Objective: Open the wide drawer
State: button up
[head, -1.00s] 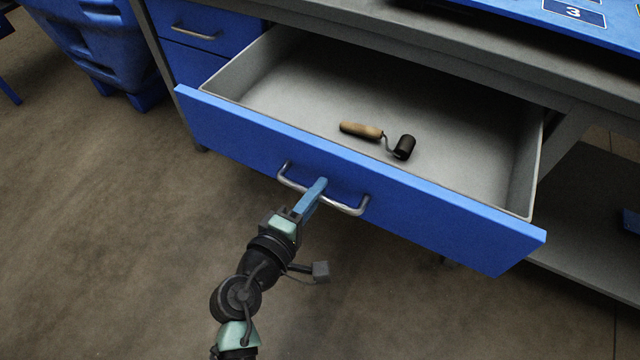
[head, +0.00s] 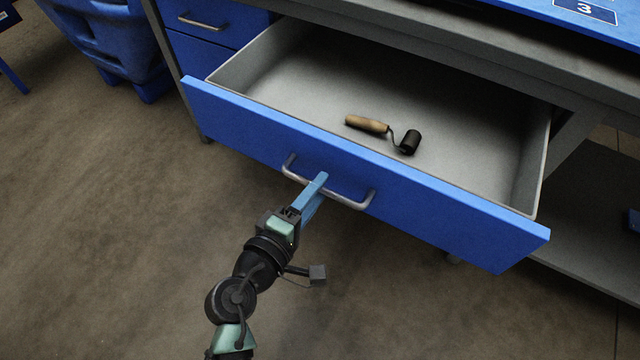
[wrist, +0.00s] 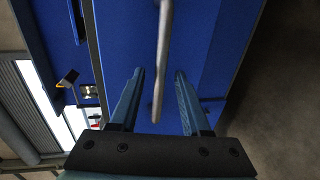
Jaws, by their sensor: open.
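The wide drawer (head: 450,203) has a blue front and a grey inside, and it stands pulled well out from the bench. Its silver bar handle (head: 345,201) runs along the middle of the front. My gripper (head: 318,186) is at the handle, with its blue fingers pointing at the drawer front. In the wrist view the fingers (wrist: 159,75) are spread apart, and the handle bar (wrist: 163,60) lies between their lines without either finger touching it. Whether the fingertips still reach past the bar is hard to tell.
A roller with a wooden grip (head: 368,124) lies inside the drawer. A smaller blue drawer (head: 215,22) is shut at the upper left. A blue bin (head: 110,45) stands on the floor at left. The floor in front is clear.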

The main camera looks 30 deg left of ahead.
jog(key=v, duration=1.1)
jog(key=shift+p, duration=0.4)
